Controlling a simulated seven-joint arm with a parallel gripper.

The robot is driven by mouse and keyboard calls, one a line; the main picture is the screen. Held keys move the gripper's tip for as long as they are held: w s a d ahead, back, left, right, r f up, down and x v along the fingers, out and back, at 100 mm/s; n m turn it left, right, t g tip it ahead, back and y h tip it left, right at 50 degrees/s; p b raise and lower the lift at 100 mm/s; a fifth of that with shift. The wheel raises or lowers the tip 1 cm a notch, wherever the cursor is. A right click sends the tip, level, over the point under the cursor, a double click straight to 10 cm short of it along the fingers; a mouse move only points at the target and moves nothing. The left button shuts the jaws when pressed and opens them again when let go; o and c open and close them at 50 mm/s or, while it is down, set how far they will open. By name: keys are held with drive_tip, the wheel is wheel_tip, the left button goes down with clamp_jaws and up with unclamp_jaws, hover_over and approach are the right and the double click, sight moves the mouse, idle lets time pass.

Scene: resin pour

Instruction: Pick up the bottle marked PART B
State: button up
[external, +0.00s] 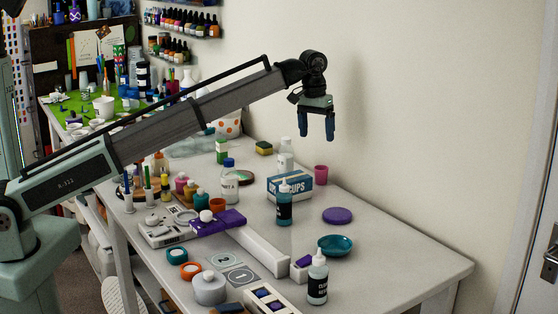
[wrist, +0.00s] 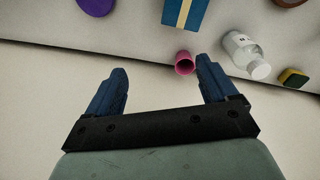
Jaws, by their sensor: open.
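A clear bottle with a white cap (external: 286,150) stands upright at the back of the table near the wall, behind the cups box. Its label is too small to read, but it is the likely PART B bottle. It also shows in the wrist view (wrist: 240,50), to the right of my right finger. A similar bottle with a blue cap (external: 230,184) stands to its left, and its label reads PART A. My gripper (external: 317,136) is open and empty, pointing down high above the table's back edge. In the wrist view its blue fingers (wrist: 162,66) are spread wide.
The blue cups box (external: 290,187), a dark teal bottle (external: 285,208) and a pink cup (external: 321,173) stand near the white-capped bottle. A yellow-green sponge (external: 264,147) lies to its left. The wall is close behind. A purple disc (external: 337,215) and teal bowl (external: 336,246) lie towards the right.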

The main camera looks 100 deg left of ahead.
drive_tip(key=s+a+r+n, duration=0.2)
drive_tip(key=s+a+n, duration=0.2)
drive_tip(key=s+a, duration=0.75)
hover_over(286, 148)
drive_tip(key=a, duration=0.1)
drive_tip(key=shift+g, duration=0.4)
drive_tip(key=f, duration=0.7)
drive_tip(key=shift+s+f, duration=0.2)
drive_tip(key=shift+a+f, duration=0.15)
drive_tip(key=shift+f, duration=1.35)
drive_tip(key=shift+a+f, duration=0.15)
drive_tip(key=shift+f, duration=1.35)
drive_tip(key=c, duration=1.2)
drive_tip(key=shift+r, duration=0.1)
drive_tip(key=shift+c, duration=0.2)
